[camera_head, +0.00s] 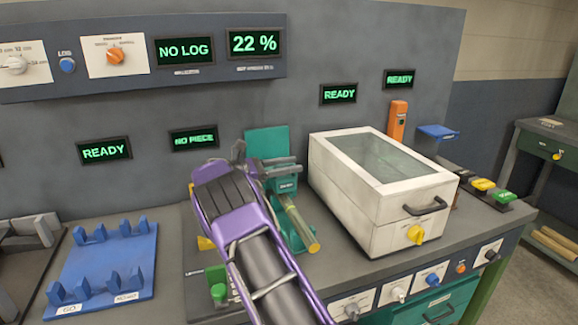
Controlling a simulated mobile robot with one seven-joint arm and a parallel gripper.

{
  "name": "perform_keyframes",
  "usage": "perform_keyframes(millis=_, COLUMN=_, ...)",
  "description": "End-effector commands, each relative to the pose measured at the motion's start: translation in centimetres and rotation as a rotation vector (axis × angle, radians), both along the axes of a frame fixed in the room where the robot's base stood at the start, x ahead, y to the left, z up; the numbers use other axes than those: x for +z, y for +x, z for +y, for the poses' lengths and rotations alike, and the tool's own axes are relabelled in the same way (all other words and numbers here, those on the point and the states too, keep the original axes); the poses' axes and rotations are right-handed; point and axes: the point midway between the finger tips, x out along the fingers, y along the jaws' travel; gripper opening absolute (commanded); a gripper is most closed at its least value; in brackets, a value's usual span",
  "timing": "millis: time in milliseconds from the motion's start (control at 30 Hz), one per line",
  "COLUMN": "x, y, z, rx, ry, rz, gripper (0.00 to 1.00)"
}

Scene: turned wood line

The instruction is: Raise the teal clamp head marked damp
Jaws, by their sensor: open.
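The teal clamp head (284,184) carries a small label too small to read surely. It sits in front of an upright teal back plate (265,141), above a teal base (299,237). A grey bar crosses it near the top. A round wooden piece (302,225) slants out below the head toward the front. My gripper (239,152) is at the far end of my purple arm, just left of the clamp head.
A white lidded box (378,190) stands close on the right. A blue rack (103,265) is at left. Displays on the wall read NO LOG, 22 %, NO PIECE and READY. Yellow and green buttons (492,189) are at far right. A small green-topped part (217,290) stands left of my arm.

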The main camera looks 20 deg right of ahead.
Motion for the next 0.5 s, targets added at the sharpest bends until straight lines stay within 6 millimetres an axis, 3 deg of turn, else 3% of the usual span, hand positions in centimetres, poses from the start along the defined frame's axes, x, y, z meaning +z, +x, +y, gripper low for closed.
perform_keyframes(millis=33, x=0.01, y=0.0, z=0.02, rx=0.0, ry=0.0, rz=0.0, gripper=0.47)
perform_keyframes(millis=300, x=0.02, y=0.02, z=0.04, rx=0.0, ry=0.0, rz=0.0, gripper=0.0)
perform_keyframes(millis=500, x=0.03, y=0.03, z=0.05, rx=0.001, ry=0.0, rz=-0.001, gripper=0.0)
